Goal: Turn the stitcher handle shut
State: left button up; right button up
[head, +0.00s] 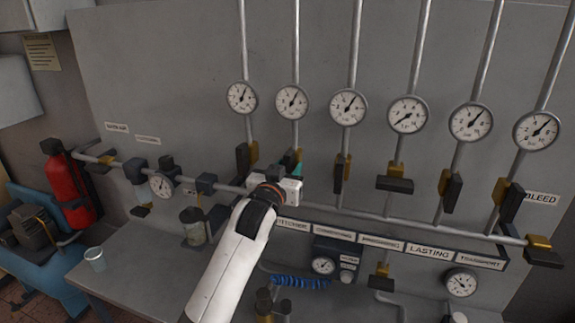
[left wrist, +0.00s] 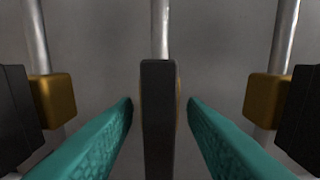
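My left gripper (head: 297,172) is at the second upright pipe from the left on the grey panel, and its arm hides much of that spot in the head view. In the left wrist view its two teal fingers (left wrist: 160,105) stand apart, one on each side of a dark handle (left wrist: 158,120). A gap shows on both sides, so it is open. The handle points up and down, in line with the pipe (left wrist: 159,30) behind it. A partly covered label reading like "STITCHER" (head: 293,223) shows below the gripper. My right gripper is not in view.
Neighbouring valves with brass bodies and dark handles flank the fingers, at left (left wrist: 52,100) and right (left wrist: 266,100). Round gauges (head: 347,107) hang above. One handle (head: 395,184) lies crosswise. A filter bowl (head: 193,228) stands left of my arm.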

pick_arm(q)
jog(key=shift+w, duration=0.1)
jog(key=shift+c, duration=0.4)
grip_shut()
jog(key=shift+m, duration=0.3)
jog(key=m, duration=0.9)
jog(key=shift+f, duration=0.1)
jog(key=m, duration=0.4)
jog(key=shift+d, duration=0.1)
jog(key=shift+f+m, duration=0.1)
jog(key=shift+m, duration=2)
